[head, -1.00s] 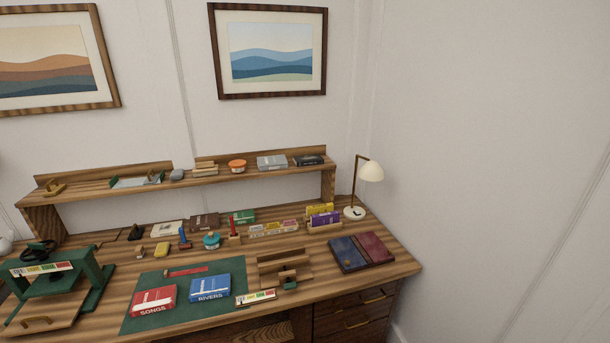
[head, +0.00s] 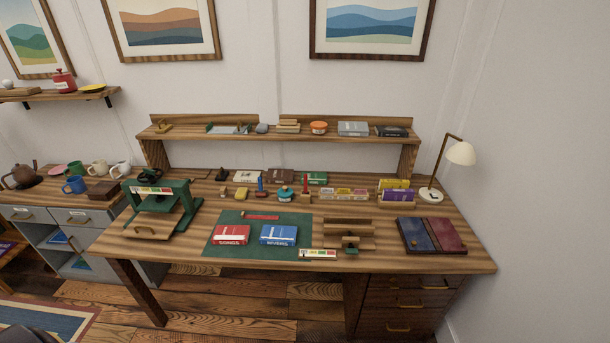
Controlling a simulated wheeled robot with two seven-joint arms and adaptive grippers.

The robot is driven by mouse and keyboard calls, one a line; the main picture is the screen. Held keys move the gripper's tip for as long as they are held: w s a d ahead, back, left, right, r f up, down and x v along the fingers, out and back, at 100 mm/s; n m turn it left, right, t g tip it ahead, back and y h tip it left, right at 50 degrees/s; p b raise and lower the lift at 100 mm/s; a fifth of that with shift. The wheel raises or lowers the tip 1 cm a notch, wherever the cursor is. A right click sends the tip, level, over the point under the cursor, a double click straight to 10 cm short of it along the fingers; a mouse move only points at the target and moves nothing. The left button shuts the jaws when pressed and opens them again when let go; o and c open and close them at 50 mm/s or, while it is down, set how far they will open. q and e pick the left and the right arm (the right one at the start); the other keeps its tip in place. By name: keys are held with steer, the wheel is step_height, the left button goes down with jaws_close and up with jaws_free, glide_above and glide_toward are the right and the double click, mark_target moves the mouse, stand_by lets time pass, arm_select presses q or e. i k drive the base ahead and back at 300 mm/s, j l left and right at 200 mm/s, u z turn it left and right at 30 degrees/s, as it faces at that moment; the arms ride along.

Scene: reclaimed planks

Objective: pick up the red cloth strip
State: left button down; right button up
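The red cloth strip (head: 262,217) seems to be the thin red strip lying flat near the back edge of the green mat (head: 262,256) on the wooden desk. A red book marked SONGS (head: 230,235) and a blue book marked RIVERS (head: 278,235) lie on the mat in front of it. The strip looks fully in the open, though it is small at this distance. Neither of my grippers shows in the head view.
A green press (head: 190,212) stands left of the mat and a wooden stand (head: 340,226) right of it. Small bottles and blocks line the desk behind the strip. A two-colour folder (head: 431,235) and a lamp (head: 458,153) are at the right. Floor shows in front.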

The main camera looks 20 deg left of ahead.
mark_target(243, 215)
steer(key=u, duration=1.35)
